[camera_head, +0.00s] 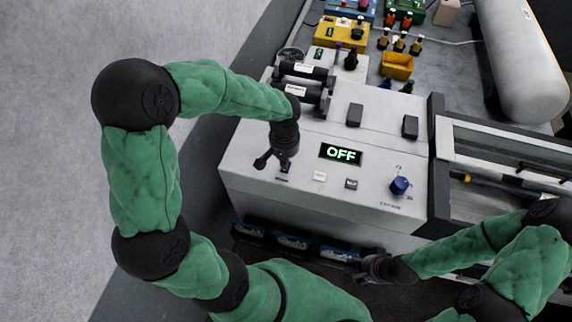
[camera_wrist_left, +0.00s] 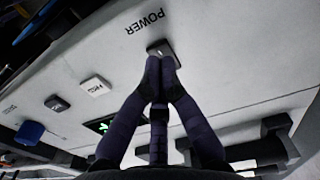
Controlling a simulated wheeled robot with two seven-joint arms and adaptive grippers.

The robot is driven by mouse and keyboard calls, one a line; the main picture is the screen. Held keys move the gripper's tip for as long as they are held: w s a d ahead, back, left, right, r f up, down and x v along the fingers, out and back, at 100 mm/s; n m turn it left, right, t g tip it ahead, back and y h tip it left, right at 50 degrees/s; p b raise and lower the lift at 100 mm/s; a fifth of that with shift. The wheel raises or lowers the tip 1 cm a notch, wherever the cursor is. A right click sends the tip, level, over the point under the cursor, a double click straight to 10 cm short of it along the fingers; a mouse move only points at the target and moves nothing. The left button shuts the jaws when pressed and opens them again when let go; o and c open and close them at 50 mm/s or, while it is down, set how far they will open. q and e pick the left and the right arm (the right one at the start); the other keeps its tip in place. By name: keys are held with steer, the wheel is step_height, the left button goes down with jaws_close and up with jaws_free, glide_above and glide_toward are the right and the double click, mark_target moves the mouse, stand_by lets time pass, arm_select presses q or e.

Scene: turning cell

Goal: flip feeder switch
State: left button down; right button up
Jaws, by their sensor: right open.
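The machine's sloped panel (camera_head: 240,150) carries a lit display (camera_head: 340,153) reading OFF. In the left wrist view, a dark rocker switch (camera_wrist_left: 160,47) sits beside the label POWER. A white switch (camera_wrist_left: 95,86) and another dark switch (camera_wrist_left: 57,103) lie to its left; their labels are too small to read surely. They also show in the head view, white (camera_head: 319,176) and dark (camera_head: 351,183). My left gripper (camera_head: 272,165) is at the POWER switch, fingertips against or just over it; contact and opening are unclear. My right gripper (camera_head: 365,268) is open and empty below the panel's front.
A blue knob (camera_head: 400,185) stands at the panel's right. Two dark rollers (camera_head: 303,71) and dark blocks (camera_head: 355,114) rise behind the display. Blue-edged units (camera_head: 291,241) sit under the panel's front.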

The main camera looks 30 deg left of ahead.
arm_select(q)
steer(key=shift+f+b, duration=1.1)
steer(key=shift+f, duration=0.1)
stand_by(1.3)
steer(key=shift+s+r, duration=0.1)
steer(key=shift+r+p, duration=0.45)
steer(key=shift+p, duration=0.05)
steer(key=shift+r+p, duration=1.9)
steer(key=shift+r, duration=1.1)
